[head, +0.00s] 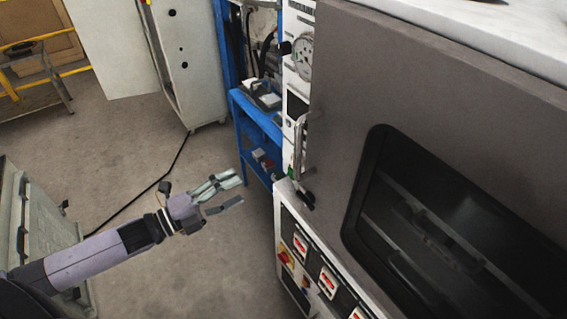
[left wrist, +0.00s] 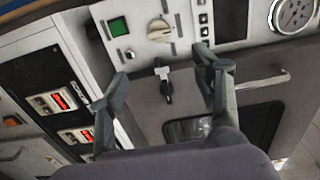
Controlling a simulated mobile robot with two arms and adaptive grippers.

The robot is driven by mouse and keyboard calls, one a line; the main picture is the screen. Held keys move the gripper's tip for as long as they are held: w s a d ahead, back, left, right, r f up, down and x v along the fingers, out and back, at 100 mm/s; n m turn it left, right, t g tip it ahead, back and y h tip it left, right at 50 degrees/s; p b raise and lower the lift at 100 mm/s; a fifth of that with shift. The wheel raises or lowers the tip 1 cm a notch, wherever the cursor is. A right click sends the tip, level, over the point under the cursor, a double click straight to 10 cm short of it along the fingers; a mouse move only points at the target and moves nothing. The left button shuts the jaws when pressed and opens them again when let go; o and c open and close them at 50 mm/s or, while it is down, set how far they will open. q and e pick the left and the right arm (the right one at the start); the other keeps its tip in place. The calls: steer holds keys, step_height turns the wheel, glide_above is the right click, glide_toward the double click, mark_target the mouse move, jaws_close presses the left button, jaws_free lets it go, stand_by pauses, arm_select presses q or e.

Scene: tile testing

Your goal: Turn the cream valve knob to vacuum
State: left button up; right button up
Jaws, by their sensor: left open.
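The cream valve knob (left wrist: 159,30) shows in the left wrist view, on a pale panel near the top, beside a green square button (left wrist: 118,27). Its pointer setting is too small to read. In the head view I cannot make out the knob, as the panel is seen nearly edge-on. My left gripper (head: 228,190) is open and empty in the head view, in free air left of the oven's control side. In the left wrist view the spread fingers of my left gripper (left wrist: 163,82) frame the oven front, apart from the knob. My right gripper is not in view.
A large grey oven door (head: 335,105) with a dark window fills the right. A black latch (head: 308,200) sticks out at its edge. A round gauge (head: 303,56) is above. A blue shelf (head: 252,112) stands behind. The floor around my left arm is clear, except for a black cable.

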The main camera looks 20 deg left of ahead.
arm_select(q)
steer(key=p+x, duration=0.2)
steer(key=x, duration=1.4)
steer(key=shift+w, duration=0.25)
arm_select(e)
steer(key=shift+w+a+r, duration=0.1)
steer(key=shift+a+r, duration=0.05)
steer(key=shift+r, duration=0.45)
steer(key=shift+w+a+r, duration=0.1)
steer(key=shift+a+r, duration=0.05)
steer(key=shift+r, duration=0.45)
arm_select(q)
steer(key=shift+d, duration=0.1)
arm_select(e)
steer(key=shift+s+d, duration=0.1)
arm_select(q)
steer(key=c, duration=1.2)
steer(key=shift+o, duration=0.2)
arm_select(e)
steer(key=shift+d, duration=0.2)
